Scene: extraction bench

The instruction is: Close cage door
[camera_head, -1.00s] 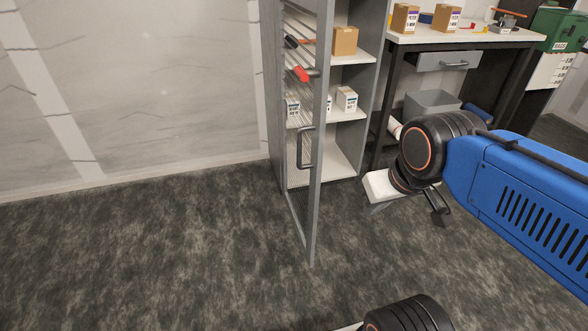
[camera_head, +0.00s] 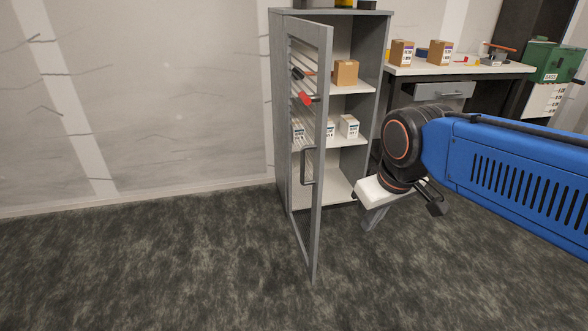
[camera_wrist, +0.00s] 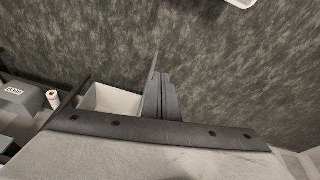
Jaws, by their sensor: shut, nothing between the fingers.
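The cage door (camera_head: 318,215), a grey frame with a barred panel, stands open, swung out toward me from the left side of the grey cabinet (camera_head: 362,100). Its dark handle (camera_head: 304,168) is on the frame's free side. My gripper (camera_head: 369,226) is to the right of the door, apart from it, in front of the cabinet's lower right side. In the wrist view, my gripper's fingers (camera_wrist: 160,80) are together with nothing between them. The door does not clearly show in the wrist view.
Cabinet shelves hold small boxes (camera_head: 345,72) and a red-ended tool (camera_head: 306,98). A workbench (camera_head: 450,69) with boxes and a green case (camera_head: 553,60) stands to the right. A grey bin (camera_wrist: 105,100) shows in the wrist view. Floor left and front of the door is clear.

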